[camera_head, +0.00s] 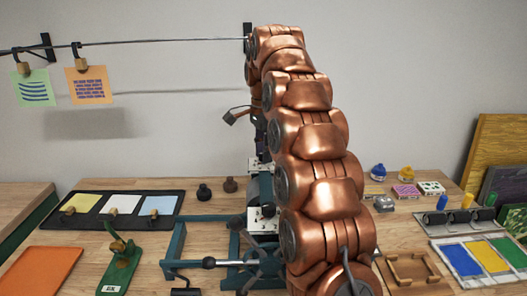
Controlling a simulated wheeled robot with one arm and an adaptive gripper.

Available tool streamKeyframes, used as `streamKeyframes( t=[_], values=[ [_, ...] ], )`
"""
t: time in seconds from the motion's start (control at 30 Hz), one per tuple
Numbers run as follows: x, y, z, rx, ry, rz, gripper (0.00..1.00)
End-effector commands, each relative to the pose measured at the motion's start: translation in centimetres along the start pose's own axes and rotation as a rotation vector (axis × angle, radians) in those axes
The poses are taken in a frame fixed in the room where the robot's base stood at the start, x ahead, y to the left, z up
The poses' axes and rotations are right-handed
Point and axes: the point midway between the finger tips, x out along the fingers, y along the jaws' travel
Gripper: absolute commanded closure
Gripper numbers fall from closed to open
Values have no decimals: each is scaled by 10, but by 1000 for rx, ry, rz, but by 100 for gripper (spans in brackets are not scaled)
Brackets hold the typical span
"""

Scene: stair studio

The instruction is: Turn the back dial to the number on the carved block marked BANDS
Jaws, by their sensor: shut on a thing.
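A teal frame (178,240) stands mid-bench with two pale dial plates, one behind the other. The back dial (256,164) shows only as a sliver left of my copper arm; its setting is unreadable. The front dial (262,219) is partly covered by my arm. My gripper (261,140) shows as a dark strip behind the arm, just above the back dial. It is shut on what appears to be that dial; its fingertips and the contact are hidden. I cannot make out a block marked BANDS. Small patterned blocks (406,191) lie at the right, their markings unreadable.
A wire at upper left holds a green card (34,88) with blue stripes and an orange card (88,85). A black tray (170,199) and green stand (121,266) are at left. A wooden frame (408,268) and colour swatches (487,257) are at right.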

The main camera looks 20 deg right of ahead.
Motion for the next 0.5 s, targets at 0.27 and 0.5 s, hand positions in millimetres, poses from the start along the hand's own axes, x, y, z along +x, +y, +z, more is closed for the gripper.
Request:
streamKeyframes(
  t=[0.27,0.5],
  values=[
    [0,0,0,5,1,-2,100],
    [0,0,0,4,1,-2,58]
  ],
)
